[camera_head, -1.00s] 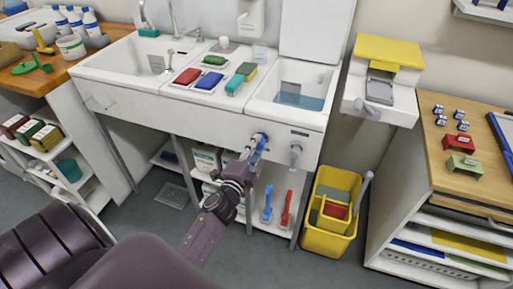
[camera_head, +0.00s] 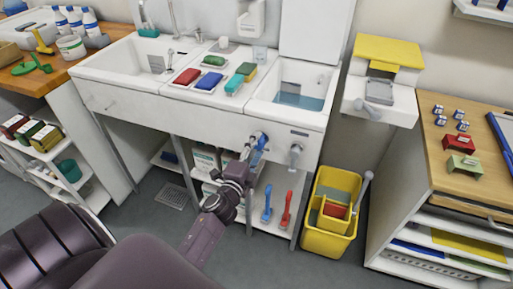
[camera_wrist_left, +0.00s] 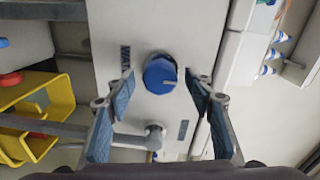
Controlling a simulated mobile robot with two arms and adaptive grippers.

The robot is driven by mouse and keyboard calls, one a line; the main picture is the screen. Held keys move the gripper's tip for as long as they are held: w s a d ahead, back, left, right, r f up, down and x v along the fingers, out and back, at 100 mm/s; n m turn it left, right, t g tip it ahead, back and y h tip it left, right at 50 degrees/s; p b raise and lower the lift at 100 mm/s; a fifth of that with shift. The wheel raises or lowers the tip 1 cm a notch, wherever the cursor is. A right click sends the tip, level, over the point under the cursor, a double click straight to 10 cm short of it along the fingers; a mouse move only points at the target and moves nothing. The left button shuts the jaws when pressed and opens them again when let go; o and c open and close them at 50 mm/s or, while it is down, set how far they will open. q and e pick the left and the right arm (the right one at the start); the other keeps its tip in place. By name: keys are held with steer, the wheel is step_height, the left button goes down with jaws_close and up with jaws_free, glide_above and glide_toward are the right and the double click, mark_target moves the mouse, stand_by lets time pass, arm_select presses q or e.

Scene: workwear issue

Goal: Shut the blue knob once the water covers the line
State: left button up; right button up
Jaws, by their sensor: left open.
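The blue knob (camera_head: 259,138) is on the front of the sink unit, below the right basin (camera_head: 328,117). My left gripper (camera_head: 252,153) is in front of the knob, open and empty. In the wrist view its blue-padded fingers (camera_wrist_left: 162,80) stand on either side of the knob, apart from it. Blue-tinted water (camera_head: 298,100) lies in the right basin, against a grey panel (camera_head: 291,88). I cannot make out the line or whether water covers it. My right gripper is not seen.
A grey spout (camera_head: 295,154) sticks out right of the knob. Below are a blue brush (camera_head: 267,203) and a red one (camera_head: 286,210) on a shelf. A yellow bucket (camera_head: 325,243) stands at right. Sponges and brushes lie between the basins.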

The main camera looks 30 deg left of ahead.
arm_select(q)
steer(key=shift+s, duration=0.1)
steer(key=v, duration=1.2)
steer(key=s+d+f+n+g+h, duration=0.1)
steer(key=s+d+f+n+g, duration=0.2)
steer(key=f, duration=0.8)
steer(key=s+d+f+n+g+h, duration=0.1)
steer(key=s+d+f+g, duration=0.2)
steer(key=f, duration=0.9)
steer(key=s+d+f+n+g+h, duration=0.15)
steer(key=s+d+f, duration=0.3)
steer(key=f, duration=0.65)
steer(key=s+f+n+g, duration=0.3)
steer(key=s+f, duration=0.5)
steer(key=s, duration=0.6)
steer(key=s+f+n+g, duration=0.3)
steer(key=s+f+g, duration=0.2)
steer(key=s+f, duration=0.4)
steer(key=s, duration=0.5)
steer(key=shift+s+d, duration=0.3)
steer(key=shift+s, duration=0.1)
steer(key=shift+f+g, duration=0.15)
steer(key=shift+g, duration=0.1)
